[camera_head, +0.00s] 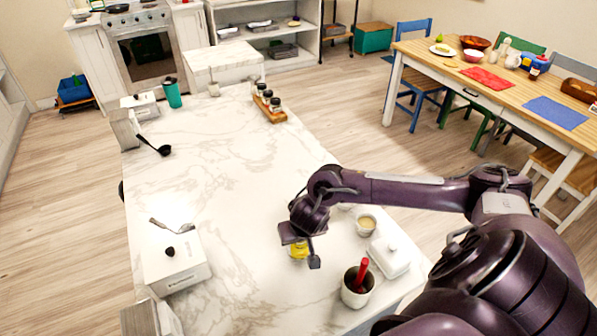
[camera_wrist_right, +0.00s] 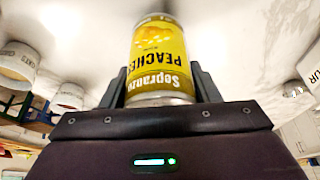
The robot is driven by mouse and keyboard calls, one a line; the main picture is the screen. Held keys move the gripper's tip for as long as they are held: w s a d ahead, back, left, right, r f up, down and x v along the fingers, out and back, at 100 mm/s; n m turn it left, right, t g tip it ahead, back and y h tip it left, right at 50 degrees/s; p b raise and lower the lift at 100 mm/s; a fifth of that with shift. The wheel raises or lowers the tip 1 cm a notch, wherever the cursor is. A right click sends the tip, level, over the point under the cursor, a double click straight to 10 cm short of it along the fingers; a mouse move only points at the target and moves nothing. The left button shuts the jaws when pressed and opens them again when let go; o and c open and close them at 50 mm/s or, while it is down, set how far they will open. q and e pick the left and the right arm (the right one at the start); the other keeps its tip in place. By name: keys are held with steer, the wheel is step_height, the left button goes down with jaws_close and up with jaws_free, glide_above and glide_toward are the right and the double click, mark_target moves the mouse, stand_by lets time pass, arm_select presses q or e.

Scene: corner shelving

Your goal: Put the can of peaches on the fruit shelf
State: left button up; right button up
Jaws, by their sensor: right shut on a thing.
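The can of peaches (camera_wrist_right: 160,58) is yellow with "Soprano Peaches" on its label, which appears upside down in the right wrist view. My right gripper (camera_wrist_right: 160,92) is shut on it, one finger on each side. In the head view, part of the yellow can (camera_head: 298,252) shows under my right gripper (camera_head: 304,254), over the front part of the marble island. I cannot tell whether the can touches the top. My left gripper is not in view. No shelf marked for fruit can be made out.
The marble island (camera_head: 225,150) has clear room at its middle. Near the gripper are a pot with a red handle (camera_head: 355,290), a white butter dish (camera_head: 388,258) and a small bowl (camera_head: 366,224). A white box (camera_head: 175,262) stands left. White shelving (camera_head: 309,42) is at the back.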

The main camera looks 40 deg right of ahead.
steer(key=shift+f, duration=0.9)
steer(key=shift+f, duration=0.1)
steer(key=o, duration=1.2)
